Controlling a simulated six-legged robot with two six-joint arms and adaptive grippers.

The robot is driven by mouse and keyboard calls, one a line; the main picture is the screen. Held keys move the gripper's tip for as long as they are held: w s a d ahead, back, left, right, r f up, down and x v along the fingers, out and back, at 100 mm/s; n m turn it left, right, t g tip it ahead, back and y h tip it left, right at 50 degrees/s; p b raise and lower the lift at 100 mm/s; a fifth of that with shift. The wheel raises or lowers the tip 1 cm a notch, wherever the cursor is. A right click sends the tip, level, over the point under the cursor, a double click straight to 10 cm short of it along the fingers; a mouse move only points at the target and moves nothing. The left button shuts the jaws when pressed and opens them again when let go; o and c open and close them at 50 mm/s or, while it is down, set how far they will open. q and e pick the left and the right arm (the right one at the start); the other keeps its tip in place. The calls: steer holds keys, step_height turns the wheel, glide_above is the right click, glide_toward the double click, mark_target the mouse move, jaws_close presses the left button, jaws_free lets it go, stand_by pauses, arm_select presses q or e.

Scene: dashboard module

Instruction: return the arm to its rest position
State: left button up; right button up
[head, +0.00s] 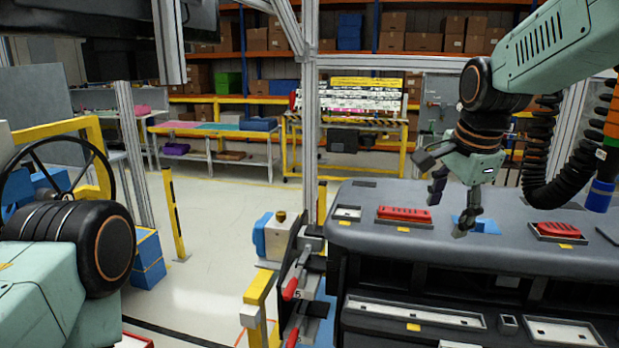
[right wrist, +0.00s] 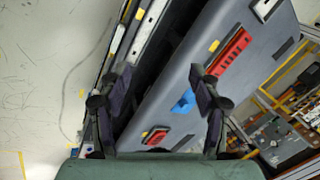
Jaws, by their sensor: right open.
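My right gripper (head: 452,208) hangs above the top of the grey dashboard module (head: 365,236). Its two dark fingers are spread with nothing between them. In the right wrist view the open right gripper (right wrist: 160,82) faces the dashboard (right wrist: 172,72) at a slant. My left arm comes in at the lower left of the head view; its gripper is out of the picture.
On the dashboard are a red part (head: 403,214) at left, a blue piece (head: 486,226) behind the right fingers, and another red part (head: 558,229) at right. A metal post (head: 309,120) stands left of the dashboard. Open floor (head: 215,225) lies farther left.

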steer(key=s+f+n+t+b, duration=0.1)
steer(key=s+f+n+b, duration=0.2)
steer(key=f, duration=0.9)
steer(key=s+f+n+t+b, duration=0.1)
steer(key=s+f+n+b, duration=0.3)
steer(key=f, duration=0.7)
steer(key=f+n+b, duration=0.2)
steer(key=f+n, duration=0.3)
steer(key=f, duration=0.7)
steer(key=s+f+n+g+b, duration=0.1)
steer(key=s+f+b, duration=0.4)
steer(key=s+f, duration=0.8)
steer(key=s+f+n+g+b, duration=0.1)
steer(key=s+f+g+b, duration=0.3)
steer(key=s+f, duration=0.9)
steer(key=s+b, duration=0.2)
steer(key=s, duration=0.4)
steer(key=shift+a+f+n+g, duration=0.3)
steer(key=shift+f, duration=0.05)
